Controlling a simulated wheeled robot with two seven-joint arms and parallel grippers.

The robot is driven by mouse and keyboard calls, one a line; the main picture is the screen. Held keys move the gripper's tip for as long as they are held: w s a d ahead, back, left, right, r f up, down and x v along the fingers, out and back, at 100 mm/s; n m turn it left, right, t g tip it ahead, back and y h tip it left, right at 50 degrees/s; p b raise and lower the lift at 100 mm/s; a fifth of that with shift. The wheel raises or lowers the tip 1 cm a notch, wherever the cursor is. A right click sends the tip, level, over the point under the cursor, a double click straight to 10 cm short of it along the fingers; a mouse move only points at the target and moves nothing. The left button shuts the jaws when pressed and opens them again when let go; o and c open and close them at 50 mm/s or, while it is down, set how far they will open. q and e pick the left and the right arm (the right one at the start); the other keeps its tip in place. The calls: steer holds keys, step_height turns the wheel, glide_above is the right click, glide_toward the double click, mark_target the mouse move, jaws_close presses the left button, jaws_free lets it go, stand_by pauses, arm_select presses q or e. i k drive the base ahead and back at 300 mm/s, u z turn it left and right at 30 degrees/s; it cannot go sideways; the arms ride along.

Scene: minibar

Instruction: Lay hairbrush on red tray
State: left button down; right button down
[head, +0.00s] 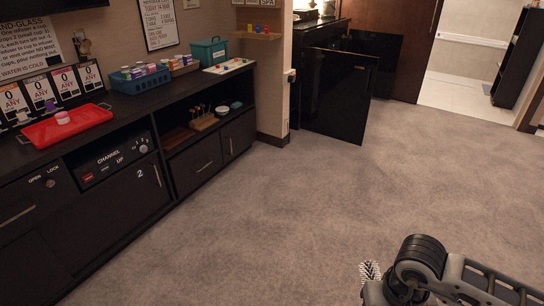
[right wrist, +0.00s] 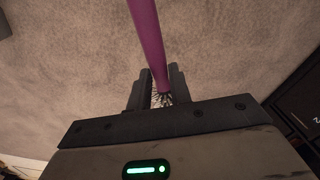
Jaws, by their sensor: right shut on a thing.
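The red tray (head: 84,125) lies on the dark counter at the left of the head view, with a small pink item (head: 62,117) on it. My right gripper (right wrist: 159,88) is shut on the hairbrush, whose purple handle (right wrist: 148,36) sticks out past the fingers in the right wrist view. Its bristles (right wrist: 165,100) sit between the fingers. In the head view the white-tipped bristles (head: 370,271) show beside my right arm at the lower right, above the carpet and far from the tray. The rest of the brush is hidden there. My left gripper is out of view.
The counter also holds number cards (head: 64,85), a blue basket (head: 139,80) with small items, and a teal box (head: 208,52). Drawers and open shelves are below. Grey carpet (head: 260,215) is clear between me and the counter. A black cabinet door (head: 338,95) stands open at the back.

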mark_target(77, 125)
steer(key=u, duration=1)
steer(key=i, duration=2.15)
steer(key=u, duration=1.05)
